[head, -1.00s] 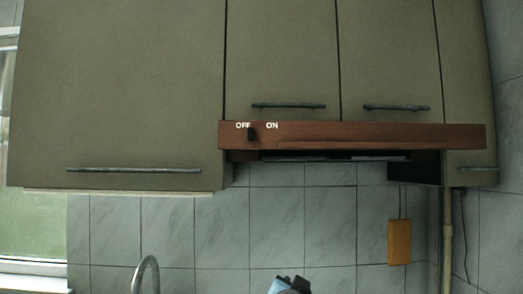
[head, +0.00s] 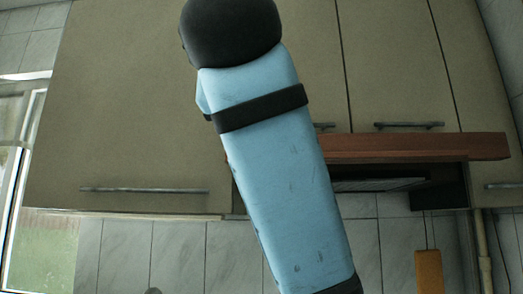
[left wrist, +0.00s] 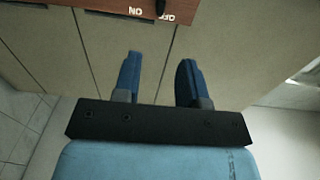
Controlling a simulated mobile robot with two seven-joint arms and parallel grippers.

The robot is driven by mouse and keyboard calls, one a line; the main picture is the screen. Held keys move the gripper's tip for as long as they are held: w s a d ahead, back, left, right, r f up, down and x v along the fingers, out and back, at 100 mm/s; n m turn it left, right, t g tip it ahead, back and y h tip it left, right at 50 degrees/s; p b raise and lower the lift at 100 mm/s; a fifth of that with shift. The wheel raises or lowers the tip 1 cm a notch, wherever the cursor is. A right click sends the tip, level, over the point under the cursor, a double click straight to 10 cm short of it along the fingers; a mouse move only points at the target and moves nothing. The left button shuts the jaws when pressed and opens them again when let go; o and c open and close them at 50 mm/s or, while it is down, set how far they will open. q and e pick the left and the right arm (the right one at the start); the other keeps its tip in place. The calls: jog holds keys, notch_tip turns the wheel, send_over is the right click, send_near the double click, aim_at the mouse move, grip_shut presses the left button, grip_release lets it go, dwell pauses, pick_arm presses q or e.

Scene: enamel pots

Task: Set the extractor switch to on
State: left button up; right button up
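The extractor hood (head: 420,147) has a reddish-brown front panel; my raised blue arm hides its left end, with the switch and labels, in the head view. In the left wrist view the hood panel (left wrist: 90,6) runs along the top edge, with the ON and OFF lettering upside down. The small black switch (left wrist: 160,8) is beside the OFF lettering, partly cut by the frame edge. My left gripper (left wrist: 160,64) is open and empty, its two blue fingers apart and pointing toward the panel, with a gap between fingertips and switch. My right gripper is not in view.
Olive-beige cupboards with dark bar handles (head: 409,125) surround the hood. A wide cupboard handle (head: 144,190) is at the left. An orange-yellow box (head: 429,272) hangs on the tiled wall at lower right. A window is at the far left.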

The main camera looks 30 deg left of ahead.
pick_arm(q)
jog(key=p+x, duration=0.1)
jog(key=x, duration=1.3)
jog(key=shift+s, duration=0.1)
grip_shut()
